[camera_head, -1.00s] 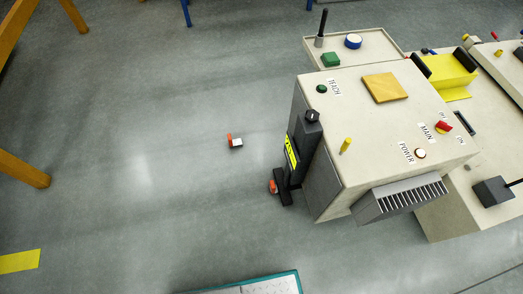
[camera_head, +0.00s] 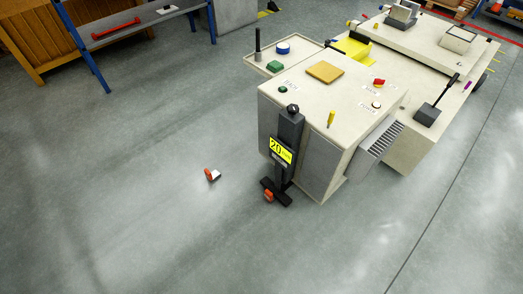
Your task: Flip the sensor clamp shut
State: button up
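My gripper is not in view. No part is plainly marked as the sensor clamp, and I cannot tell which one it is. A beige carrier (camera_head: 290,88) stands right of centre. A black post (camera_head: 289,140) with a yellow label reading 20 stands upright at its front corner, with a dark foot and an orange part (camera_head: 268,196) near the floor. A dark grey block with a black lever (camera_head: 428,114) sits on the carrier's lower right deck, its lever tilted up. A yellow cradle (camera_head: 352,49) is partly hidden behind the main box.
A small orange and white object (camera_head: 212,175) lies on the floor left of the post. A blue-legged bench (camera_head: 140,28) with a red handle-like item (camera_head: 116,28) stands at upper left, beside a wooden cabinet (camera_head: 40,45).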

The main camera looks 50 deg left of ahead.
aim_at(332, 114)
jog(key=z, duration=0.6)
jog(key=i, duration=2.9)
jog(key=u, duration=3.55)
